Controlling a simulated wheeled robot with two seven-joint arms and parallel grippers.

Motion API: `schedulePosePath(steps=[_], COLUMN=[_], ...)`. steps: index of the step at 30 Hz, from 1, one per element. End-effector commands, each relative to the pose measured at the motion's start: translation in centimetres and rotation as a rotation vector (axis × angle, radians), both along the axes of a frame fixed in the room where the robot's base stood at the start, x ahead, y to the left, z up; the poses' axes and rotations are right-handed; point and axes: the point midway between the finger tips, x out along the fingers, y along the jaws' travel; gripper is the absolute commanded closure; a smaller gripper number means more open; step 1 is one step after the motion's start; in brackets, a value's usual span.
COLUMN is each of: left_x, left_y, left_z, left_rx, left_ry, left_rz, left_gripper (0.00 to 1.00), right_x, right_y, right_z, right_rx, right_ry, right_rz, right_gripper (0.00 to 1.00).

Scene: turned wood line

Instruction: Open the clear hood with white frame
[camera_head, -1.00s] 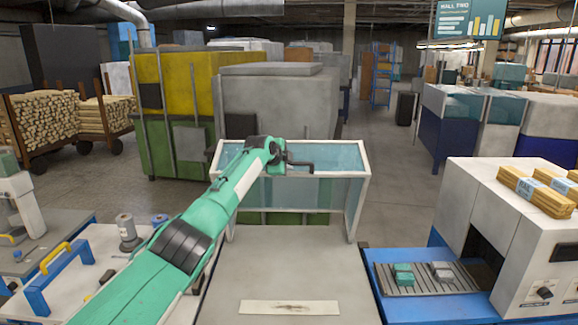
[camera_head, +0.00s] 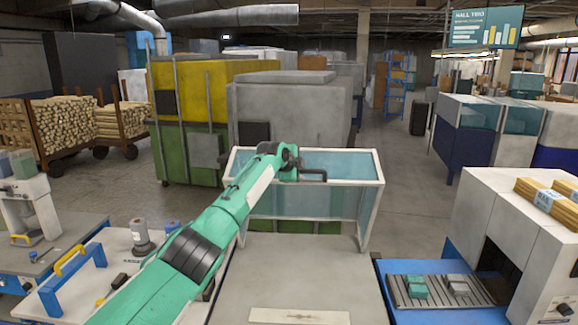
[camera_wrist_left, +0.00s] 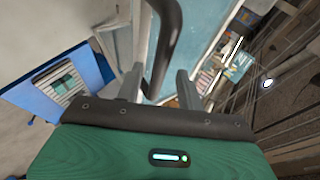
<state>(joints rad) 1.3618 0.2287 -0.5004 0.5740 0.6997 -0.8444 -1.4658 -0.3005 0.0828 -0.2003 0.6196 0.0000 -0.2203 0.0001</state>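The clear hood with its white frame (camera_head: 374,205) stands raised at the far end of a grey bench top (camera_head: 290,275). Its bluish clear panels face up and toward me. The bench top in front of it lies uncovered. My left gripper (camera_head: 298,172) is at the hood's upper part, by a dark bent handle (camera_head: 318,177). In the left wrist view, the dark handle (camera_wrist_left: 170,40) passes between the two fingers of my left gripper (camera_wrist_left: 157,85). The fingers are apart, with gaps beside the handle. My right gripper is not in view.
A pale strip (camera_head: 300,316) lies on the bench top. A white machine (camera_head: 525,225) with a blue-edged roller feed (camera_head: 440,288) stands at the right. A side table with a blue-and-yellow-handled item (camera_head: 72,275) is at the left. Large bins (camera_head: 290,110) stand behind the hood.

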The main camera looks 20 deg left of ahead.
Motion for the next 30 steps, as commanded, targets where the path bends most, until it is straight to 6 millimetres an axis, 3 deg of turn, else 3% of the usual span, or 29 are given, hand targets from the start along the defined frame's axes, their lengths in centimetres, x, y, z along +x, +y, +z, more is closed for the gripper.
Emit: schedulePosePath(steps=[10,30], left_x=[-2.9,-10.6], left_y=[0.6,1.9], left_z=[1.3,6.4], left_rx=[0.002,0.001], left_ry=[-0.001,-0.001], left_rz=[-0.001,0.001], left_gripper=[0.62,0.62], right_x=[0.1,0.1], right_y=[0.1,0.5], right_z=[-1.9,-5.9], right_rx=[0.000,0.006], right_ry=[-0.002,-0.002], right_rz=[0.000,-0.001], right_gripper=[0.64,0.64])
